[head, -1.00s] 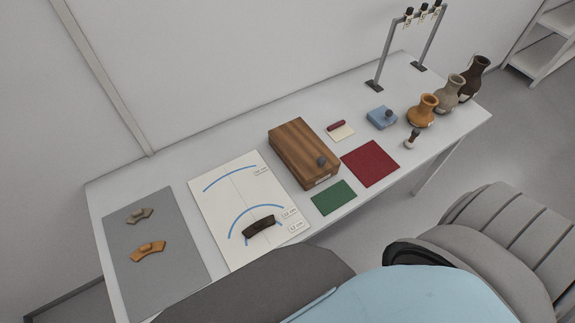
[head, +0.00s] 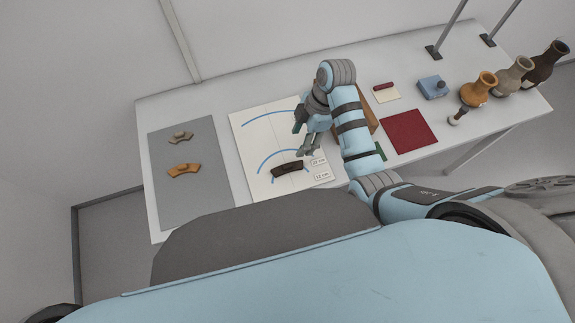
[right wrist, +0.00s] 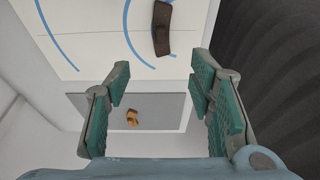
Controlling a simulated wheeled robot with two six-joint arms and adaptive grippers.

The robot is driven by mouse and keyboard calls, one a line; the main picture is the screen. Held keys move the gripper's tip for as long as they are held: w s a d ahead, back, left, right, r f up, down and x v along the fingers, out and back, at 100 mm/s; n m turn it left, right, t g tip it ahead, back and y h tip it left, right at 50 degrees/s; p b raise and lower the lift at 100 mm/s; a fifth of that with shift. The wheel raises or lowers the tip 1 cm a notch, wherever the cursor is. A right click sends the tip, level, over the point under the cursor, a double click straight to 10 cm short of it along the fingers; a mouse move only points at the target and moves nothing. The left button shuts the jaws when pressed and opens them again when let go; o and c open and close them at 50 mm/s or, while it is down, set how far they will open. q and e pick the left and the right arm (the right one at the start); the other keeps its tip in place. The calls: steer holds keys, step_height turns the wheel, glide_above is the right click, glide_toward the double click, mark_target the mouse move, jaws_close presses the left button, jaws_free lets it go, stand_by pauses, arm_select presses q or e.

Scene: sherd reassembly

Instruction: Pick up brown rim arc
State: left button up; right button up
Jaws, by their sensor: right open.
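The brown rim arc (head: 287,170), a dark curved sherd, lies on the white sheet (head: 246,137) near its lower blue arc line. In the right wrist view the arc (right wrist: 162,28) shows at the top, beyond the fingertips. My right gripper (head: 306,133) is above the right part of the sheet, up and to the right of the arc in the head view. It is open and empty, and its two green-padded fingers (right wrist: 160,72) stand wide apart. It does not touch the arc. My left gripper is not in view.
A grey mat (head: 187,205) at left holds an orange sherd (head: 184,170) and a grey-beige sherd (head: 180,138). My right arm partly hides a wooden box (head: 369,113) and a green mat (head: 381,151). A red mat (head: 409,132), blue block (head: 432,88) and vases (head: 478,89) stand right.

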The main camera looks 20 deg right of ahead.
mark_target(288, 166)
steer(key=b+x, duration=0.3)
steer(key=x, duration=1.1)
steer(key=shift+s, duration=0.15)
steer(key=shift+r, duration=0.1)
steer(key=shift+c, duration=0.3)
